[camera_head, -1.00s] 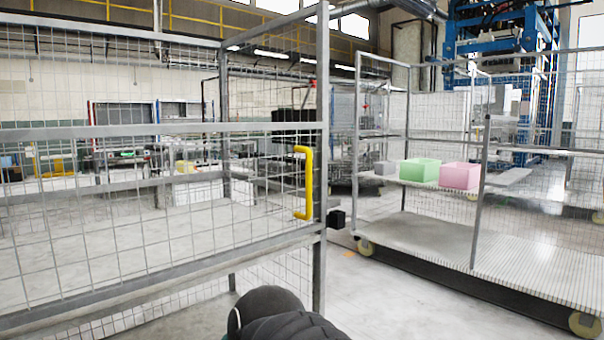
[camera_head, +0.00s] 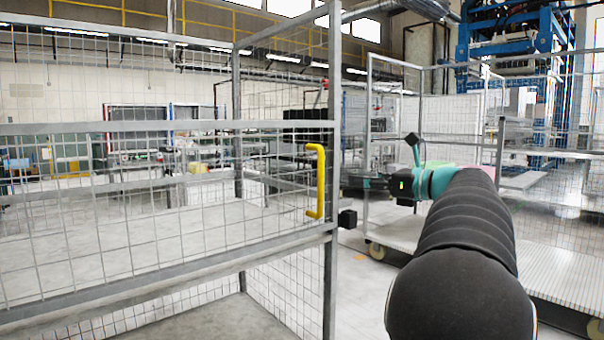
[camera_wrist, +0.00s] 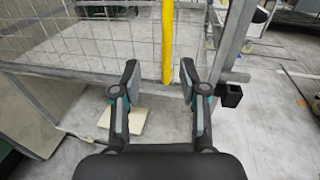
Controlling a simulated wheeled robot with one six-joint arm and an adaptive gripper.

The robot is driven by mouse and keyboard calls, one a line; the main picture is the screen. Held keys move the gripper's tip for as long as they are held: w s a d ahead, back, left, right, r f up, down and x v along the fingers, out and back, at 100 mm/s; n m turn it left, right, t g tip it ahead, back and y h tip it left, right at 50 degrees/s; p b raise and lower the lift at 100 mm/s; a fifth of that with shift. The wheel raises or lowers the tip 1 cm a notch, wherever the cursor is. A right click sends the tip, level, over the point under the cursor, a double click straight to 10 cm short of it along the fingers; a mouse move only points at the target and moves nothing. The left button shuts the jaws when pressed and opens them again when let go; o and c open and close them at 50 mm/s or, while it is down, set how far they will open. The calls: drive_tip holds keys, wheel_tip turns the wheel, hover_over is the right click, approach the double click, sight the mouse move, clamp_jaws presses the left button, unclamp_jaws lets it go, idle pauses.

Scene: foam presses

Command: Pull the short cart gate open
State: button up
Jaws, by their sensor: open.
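The short cart gate (camera_head: 150,126) is a grey metal frame with wire mesh across the left of the head view. Its yellow handle (camera_head: 320,182) stands upright near the gate's right post. In the wrist view the yellow handle (camera_wrist: 168,42) shows as a vertical bar ahead, between the lines of my two fingers. My gripper (camera_wrist: 160,80) is open and empty, with its fingertips apart and short of the handle as seen. In the head view my gripper (camera_head: 378,184) is to the right of the handle, small and partly hidden by its own wrist.
A black block (camera_head: 347,218) sticks out from the post right of the handle, also seen in the wrist view (camera_wrist: 229,95). Another mesh cart with a ribbed deck (camera_head: 558,262) stands at the right. Open floor lies between the carts.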

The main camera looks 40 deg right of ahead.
sight(323, 170)
drive_tip(key=d+x, duration=0.1)
drive_tip(key=x, duration=1.2)
drive_tip(key=shift+r, duration=0.5)
drive_tip(key=shift+w, duration=0.1)
clamp_jaws()
